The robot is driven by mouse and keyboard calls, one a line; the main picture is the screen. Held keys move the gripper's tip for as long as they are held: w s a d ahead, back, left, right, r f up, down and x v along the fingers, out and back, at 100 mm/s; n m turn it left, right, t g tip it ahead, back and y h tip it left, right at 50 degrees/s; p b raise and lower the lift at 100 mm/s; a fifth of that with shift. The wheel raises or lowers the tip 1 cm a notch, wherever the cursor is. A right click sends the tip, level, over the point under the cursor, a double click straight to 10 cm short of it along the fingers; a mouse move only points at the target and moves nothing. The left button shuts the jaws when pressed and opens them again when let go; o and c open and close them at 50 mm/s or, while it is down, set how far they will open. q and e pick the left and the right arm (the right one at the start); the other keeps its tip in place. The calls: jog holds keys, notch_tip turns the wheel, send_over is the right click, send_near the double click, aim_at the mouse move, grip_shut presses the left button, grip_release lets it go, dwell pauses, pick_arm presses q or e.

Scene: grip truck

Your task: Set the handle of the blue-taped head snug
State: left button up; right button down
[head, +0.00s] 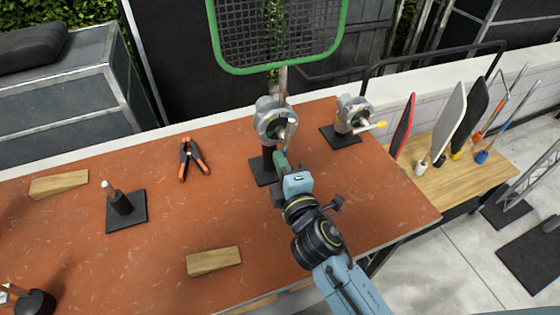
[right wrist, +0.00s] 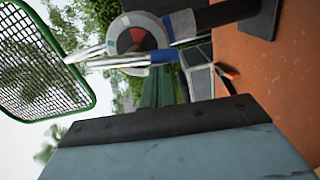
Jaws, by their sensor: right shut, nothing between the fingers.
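The head on the near post (head: 268,122) is a grey round clamp on a black stand, carrying a green-framed mesh (head: 325,65). In the right wrist view this head (right wrist: 138,38) shows sideways, with blue bands beside it and pale metal rods (right wrist: 115,64) across it. Its handle (head: 290,132) sticks up at the front in the head view. My right gripper (head: 281,160) is shut and empty, with its tips just below and in front of the head; contact with the handle cannot be told. The second head (head: 350,110), with a yellow handle, stands to the right. My left gripper is out of view.
On the orange-brown table (head: 160,265) lie orange-black pliers-like clamps (head: 193,158), wooden wedges (head: 214,261) (head: 58,184) and a short black post (head: 122,203). Flags stand upright on a wooden bench (head: 445,175) at the right.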

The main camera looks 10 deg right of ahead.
jog(key=shift+a, duration=0.1)
dwell(0.3)
jog(key=s+a+b, duration=0.2)
jog(key=s, duration=0.9)
jog(key=shift+s+r, duration=0.2)
jog(key=shift+r, duration=0.2)
